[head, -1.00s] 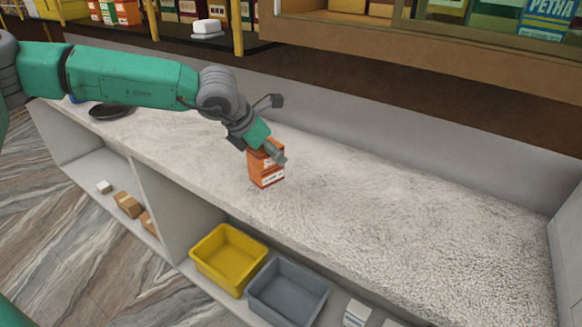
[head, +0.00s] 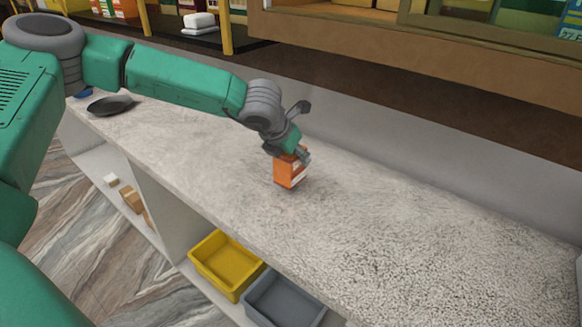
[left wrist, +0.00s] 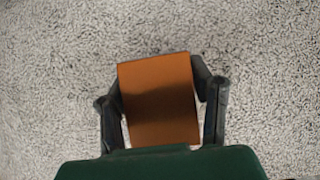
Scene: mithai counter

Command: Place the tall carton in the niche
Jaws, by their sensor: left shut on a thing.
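The tall carton (head: 289,173) is an orange box with a pale label, upright and slightly tilted in the head view, over the speckled counter. My left gripper (head: 291,153) is shut on its upper part from above. In the left wrist view the carton's orange top (left wrist: 158,98) sits between the two dark fingers of the left gripper (left wrist: 162,100), which touch its sides. I cannot tell whether the carton's base touches the counter. No niche can be clearly picked out. My right gripper is not in view.
The speckled counter (head: 400,240) is clear to the right of the carton. A dark pan (head: 110,105) lies at its far left. A yellow bin (head: 226,262) and a grey bin (head: 282,300) sit on the lower shelf. A raised wooden cabinet (head: 420,50) stands behind.

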